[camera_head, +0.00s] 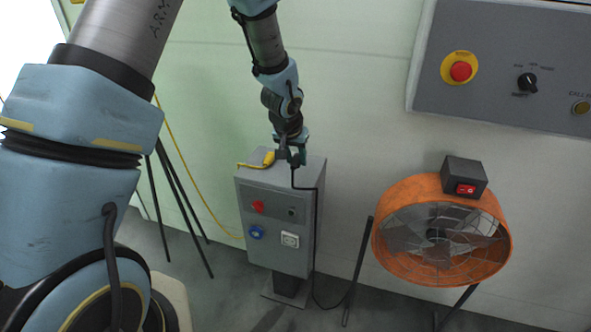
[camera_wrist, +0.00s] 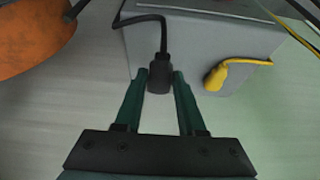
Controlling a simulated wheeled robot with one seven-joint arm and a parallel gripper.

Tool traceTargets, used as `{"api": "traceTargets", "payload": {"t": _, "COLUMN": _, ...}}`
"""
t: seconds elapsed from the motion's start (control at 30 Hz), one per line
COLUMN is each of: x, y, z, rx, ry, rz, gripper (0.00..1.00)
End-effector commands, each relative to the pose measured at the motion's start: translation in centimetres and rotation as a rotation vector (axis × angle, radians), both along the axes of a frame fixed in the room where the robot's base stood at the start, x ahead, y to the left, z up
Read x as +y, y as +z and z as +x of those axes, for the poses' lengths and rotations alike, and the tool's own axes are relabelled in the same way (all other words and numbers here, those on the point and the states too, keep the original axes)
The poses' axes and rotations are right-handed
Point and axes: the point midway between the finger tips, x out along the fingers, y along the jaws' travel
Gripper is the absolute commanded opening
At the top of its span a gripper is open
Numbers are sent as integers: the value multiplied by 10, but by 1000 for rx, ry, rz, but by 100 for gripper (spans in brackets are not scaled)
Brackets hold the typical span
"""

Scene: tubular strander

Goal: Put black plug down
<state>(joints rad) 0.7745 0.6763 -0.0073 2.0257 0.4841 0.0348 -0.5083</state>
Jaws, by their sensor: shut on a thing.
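The black plug (camera_wrist: 160,75) is held between the two green fingers of my gripper (camera_wrist: 160,82), with its black cable leading away over the grey box. In the head view my gripper (camera_head: 292,158) is over the top of the grey box (camera_head: 302,176), near its right part. The plug is mostly hidden by the gripper there. I cannot tell whether it touches the box top. A yellow plug (camera_head: 268,158) lies on the box top to the left of my gripper; it also shows in the wrist view (camera_wrist: 215,77), apart from the fingers.
The box front has a red socket (camera_head: 258,207), a blue socket (camera_head: 256,232) and a white socket (camera_head: 290,240). The black cable (camera_head: 317,230) hangs down the box's right side towards an orange fan (camera_head: 440,275). A control panel (camera_head: 500,70) is at upper right.

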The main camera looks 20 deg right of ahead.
Motion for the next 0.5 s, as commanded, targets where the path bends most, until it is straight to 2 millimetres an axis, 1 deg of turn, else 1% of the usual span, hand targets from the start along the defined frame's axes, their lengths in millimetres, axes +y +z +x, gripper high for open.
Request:
{"api": "traceTargets", "payload": {"t": 0.2, "x": 0, "y": -29, "z": -1, "rx": 1, "ry": -2, "rz": 2, "gripper": 0}}
{"api": "traceTargets", "payload": {"t": 0.3, "x": 0, "y": -40, "z": 0, "rx": 0, "ry": 0, "rz": 0, "gripper": 0}}
{"api": "traceTargets", "payload": {"t": 0.4, "x": 0, "y": -43, "z": 0, "rx": -1, "ry": 0, "rz": -1, "gripper": 0}}
{"api": "traceTargets", "payload": {"t": 0.5, "x": 0, "y": -43, "z": 1, "rx": -1, "ry": 1, "rz": -2, "gripper": 0}}
